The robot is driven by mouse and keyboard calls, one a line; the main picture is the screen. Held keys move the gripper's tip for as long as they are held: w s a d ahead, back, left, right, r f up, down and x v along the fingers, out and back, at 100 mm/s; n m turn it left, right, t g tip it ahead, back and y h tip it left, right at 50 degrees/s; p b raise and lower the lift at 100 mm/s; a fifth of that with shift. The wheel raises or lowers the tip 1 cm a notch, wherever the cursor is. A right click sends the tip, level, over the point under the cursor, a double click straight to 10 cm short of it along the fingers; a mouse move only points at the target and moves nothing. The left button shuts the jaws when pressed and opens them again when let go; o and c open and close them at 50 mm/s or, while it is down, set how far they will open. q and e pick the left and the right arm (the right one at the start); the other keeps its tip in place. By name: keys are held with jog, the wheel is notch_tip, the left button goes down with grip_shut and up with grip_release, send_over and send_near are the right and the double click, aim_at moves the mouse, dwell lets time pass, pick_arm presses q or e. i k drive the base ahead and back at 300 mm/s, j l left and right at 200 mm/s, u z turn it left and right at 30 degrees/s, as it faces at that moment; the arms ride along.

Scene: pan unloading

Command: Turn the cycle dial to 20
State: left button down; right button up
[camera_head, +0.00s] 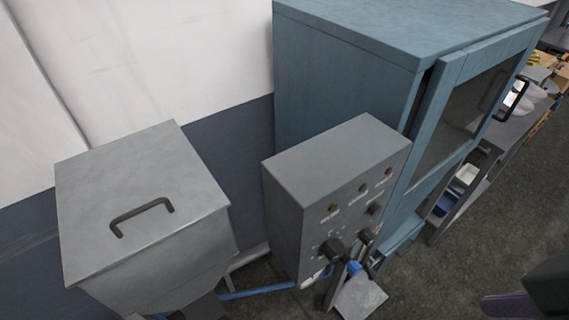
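A grey control box (287,205) stands in the middle, in front of the blue cabinet. Its sloping-away front face carries coloured lights, small labels and black knobs. A large black dial (331,248) sticks out low on the left of this face, with small marks around it. The marks are too small to read, so I cannot tell its setting. A smaller black knob (373,208) sits higher on the right. Another dark part (365,237) shows at the lower right of the face; its shape is unclear.
A grey lidded bin (145,205) with a black handle stands at the left. The blue cabinet (345,60) has a glazed door with a black handle. Shelves with small containers (466,175) are beyond it. A dark object (548,288) is at the lower right.

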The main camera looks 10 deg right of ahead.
aim_at(334, 249)
jog(key=l+z, duration=0.1)
jog(key=z, duration=0.65)
jog(key=i+j, duration=0.05)
